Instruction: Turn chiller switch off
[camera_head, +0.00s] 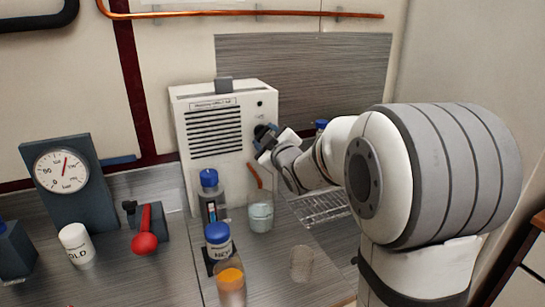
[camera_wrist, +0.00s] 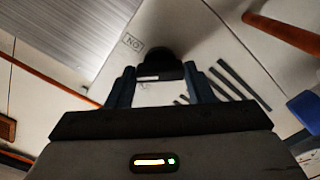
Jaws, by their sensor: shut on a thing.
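The chiller (camera_head: 215,160) is a white box with dark vent slots, standing on the bench against the back wall. Its switch is a dark knob on the right part of the front face; in the wrist view the knob (camera_wrist: 160,64) lies between my fingers. A small printed "ON" label (camera_wrist: 132,42) shows beside the knob. My gripper (camera_head: 268,137) reaches the front of the chiller from the right and is shut on the switch knob. In the head view the gripper hides most of the knob, so its exact turn cannot be told.
A blue-capped bottle (camera_head: 210,195) and a beaker (camera_head: 260,213) stand close in front of the chiller. Another blue-capped jar (camera_head: 218,241), an orange-topped jar (camera_head: 231,283) and an empty glass (camera_head: 302,263) are nearer. A gauge (camera_head: 62,170) and red-handled lever (camera_head: 145,240) stand left.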

